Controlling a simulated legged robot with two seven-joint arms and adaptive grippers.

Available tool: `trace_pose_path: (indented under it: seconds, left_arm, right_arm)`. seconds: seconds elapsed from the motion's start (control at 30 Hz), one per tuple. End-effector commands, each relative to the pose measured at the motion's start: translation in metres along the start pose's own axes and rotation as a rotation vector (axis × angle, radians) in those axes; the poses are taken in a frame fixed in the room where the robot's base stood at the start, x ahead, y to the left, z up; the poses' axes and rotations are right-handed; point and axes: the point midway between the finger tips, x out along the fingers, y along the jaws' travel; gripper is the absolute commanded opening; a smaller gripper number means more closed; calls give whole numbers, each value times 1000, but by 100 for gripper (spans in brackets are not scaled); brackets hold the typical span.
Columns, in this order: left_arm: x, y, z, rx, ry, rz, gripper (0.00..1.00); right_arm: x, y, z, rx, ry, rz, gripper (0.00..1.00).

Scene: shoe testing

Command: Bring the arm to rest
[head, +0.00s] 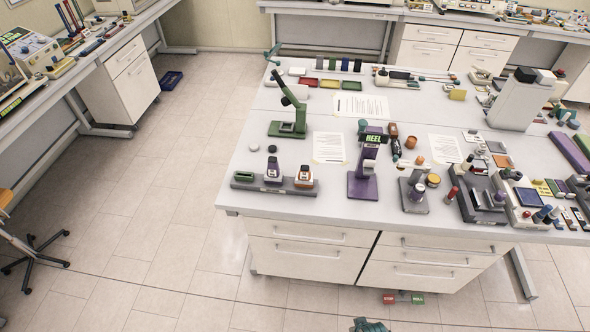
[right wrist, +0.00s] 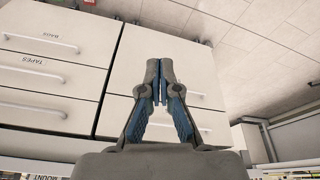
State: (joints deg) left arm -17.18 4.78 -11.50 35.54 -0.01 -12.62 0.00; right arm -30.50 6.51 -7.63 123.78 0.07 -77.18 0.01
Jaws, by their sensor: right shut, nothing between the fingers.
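My right gripper (right wrist: 160,75) shows in the right wrist view with its two grey-and-blue fingers together and nothing between them. White drawer fronts (right wrist: 150,70) lie behind and to the left of it, with no visible contact. In the head view, only a small teal part shows at the bottom edge, and I cannot tell which part of me it is. My left gripper is in neither view.
A white worktable (head: 255,190) carries a green stand (head: 290,128), a purple stand labelled HEEL (head: 363,187), a dark tray (head: 272,183) and several tools. Drawers (head: 310,262) face the front. Open tiled floor (head: 180,230) lies left; a chair (head: 30,255) stands farther left.

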Motion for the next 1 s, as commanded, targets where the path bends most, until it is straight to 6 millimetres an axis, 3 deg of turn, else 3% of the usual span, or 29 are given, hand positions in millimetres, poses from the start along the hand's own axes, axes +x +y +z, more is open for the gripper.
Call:
trace_pose_path:
  seconds: [0.17,0.27,0.4,0.53,0.7,0.8,1.0]
  left_arm:
    - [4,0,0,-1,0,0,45]
    - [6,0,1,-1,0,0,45]
    - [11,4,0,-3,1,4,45]
    - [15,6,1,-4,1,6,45]
    - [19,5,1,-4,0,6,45]
    - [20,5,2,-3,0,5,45]
    - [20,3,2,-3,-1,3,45]
  right_arm:
    - [67,-2,23,-4,-32,-5,0]
    - [114,-5,47,-8,-53,-8,0]
    - [189,-10,104,-16,-93,-11,0]
    - [241,-13,171,-25,-129,-15,0]
    - [273,-13,249,-33,-163,-19,0]
    - [278,-13,277,-37,-174,-20,0]
    - [280,-12,297,-40,-180,-20,0]
